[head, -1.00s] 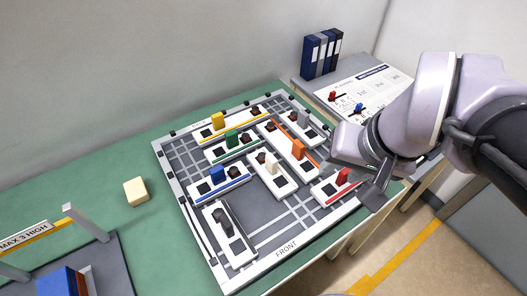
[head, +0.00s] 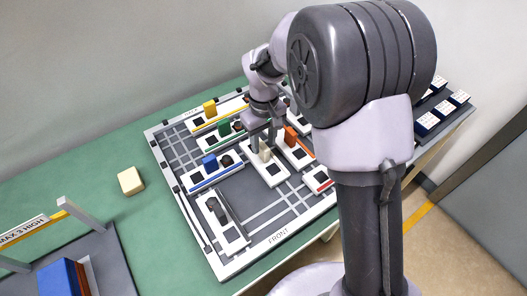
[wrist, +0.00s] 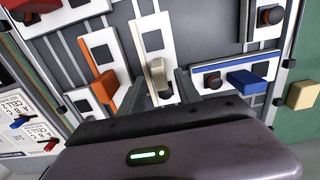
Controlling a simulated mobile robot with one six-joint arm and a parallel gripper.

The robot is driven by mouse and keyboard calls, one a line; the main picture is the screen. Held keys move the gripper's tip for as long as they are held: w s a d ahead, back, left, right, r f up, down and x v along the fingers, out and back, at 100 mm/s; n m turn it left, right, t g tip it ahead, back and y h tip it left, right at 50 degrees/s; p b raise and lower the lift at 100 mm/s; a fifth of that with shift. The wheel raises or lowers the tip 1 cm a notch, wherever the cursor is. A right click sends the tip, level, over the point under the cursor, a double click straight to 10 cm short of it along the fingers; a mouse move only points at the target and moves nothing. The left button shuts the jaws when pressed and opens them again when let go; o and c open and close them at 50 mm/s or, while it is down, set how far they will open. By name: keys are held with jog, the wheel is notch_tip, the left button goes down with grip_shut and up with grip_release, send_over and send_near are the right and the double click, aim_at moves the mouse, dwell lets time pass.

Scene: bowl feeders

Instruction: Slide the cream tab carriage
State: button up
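The cream tab (head: 264,154) stands up from a white carriage (head: 270,177) with a dark square, near the middle of the grey board. In the wrist view the cream tab (wrist: 158,72) is at the near end of its white plate (wrist: 150,28). My gripper (head: 262,138) points down at the tab. In the wrist view my gripper's fingers (wrist: 166,84) stand apart on either side of the tab, with a gap showing on the right. The lower part of the tab and the fingertips are partly hidden.
An orange-tab carriage (head: 290,137) lies close to the right of the cream one. A blue-tab carriage (head: 210,162) is to the left and a grey-black one (head: 213,206) at front left. Bare grey board (head: 250,202) lies in front.

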aim_at(264, 146)
notch_tip(264, 146, down, 3)
jog(key=shift+b, duration=0.4)
jog(key=shift+c, duration=0.4)
grip_shut()
dwell(0.8)
